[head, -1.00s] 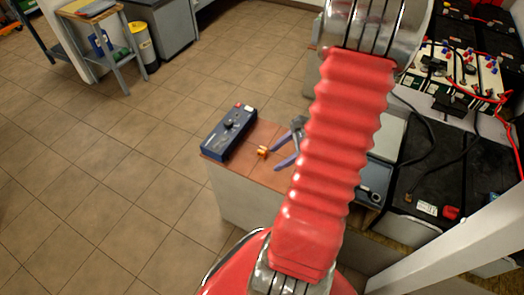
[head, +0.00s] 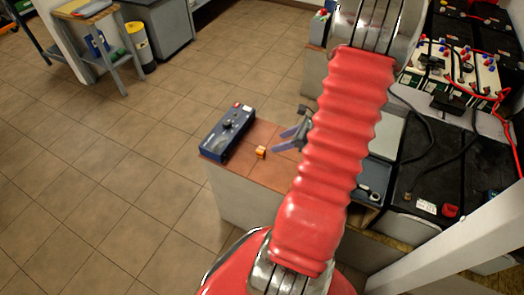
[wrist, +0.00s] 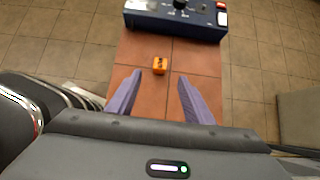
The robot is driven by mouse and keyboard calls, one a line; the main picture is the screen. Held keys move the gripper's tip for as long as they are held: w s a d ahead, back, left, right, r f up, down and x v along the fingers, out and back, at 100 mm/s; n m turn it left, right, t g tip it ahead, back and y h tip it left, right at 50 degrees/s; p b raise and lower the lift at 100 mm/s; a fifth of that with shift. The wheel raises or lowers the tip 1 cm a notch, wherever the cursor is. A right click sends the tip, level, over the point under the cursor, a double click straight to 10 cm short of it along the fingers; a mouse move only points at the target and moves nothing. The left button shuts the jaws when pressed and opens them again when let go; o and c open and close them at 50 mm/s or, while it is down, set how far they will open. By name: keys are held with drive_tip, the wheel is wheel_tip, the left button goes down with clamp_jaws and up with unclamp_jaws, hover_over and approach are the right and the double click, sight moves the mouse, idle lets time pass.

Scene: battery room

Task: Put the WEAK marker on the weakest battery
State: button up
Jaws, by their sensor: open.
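A small orange block with a dark mark, probably the WEAK marker (head: 261,152), rests on the brown tiled top of a low cabinet. It also shows in the wrist view (wrist: 159,65); its lettering is too small to read. My gripper (head: 282,140) is open and empty, to the right of the block in the head view. In the wrist view, the block lies just beyond and between the two purple fingertips (wrist: 159,77), not held. Black batteries (head: 455,178) and pale-topped batteries with red and blue terminals (head: 465,68) stand at the right.
A blue device with a knob (head: 228,133) stands at the cabinet top's (head: 235,170) left edge, close to the block. Black and red cables run over the batteries. A white post (head: 470,245) crosses the lower right. Floor at left is open.

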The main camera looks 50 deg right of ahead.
approach(261, 149)
drive_tip(key=shift+x, duration=2.55)
drive_tip(key=shift+x, duration=2.65)
drive_tip(key=shift+c, duration=0.4)
clamp_jaws()
drive_tip(key=shift+r, duration=0.15)
drive_tip(key=shift+r, duration=4.9)
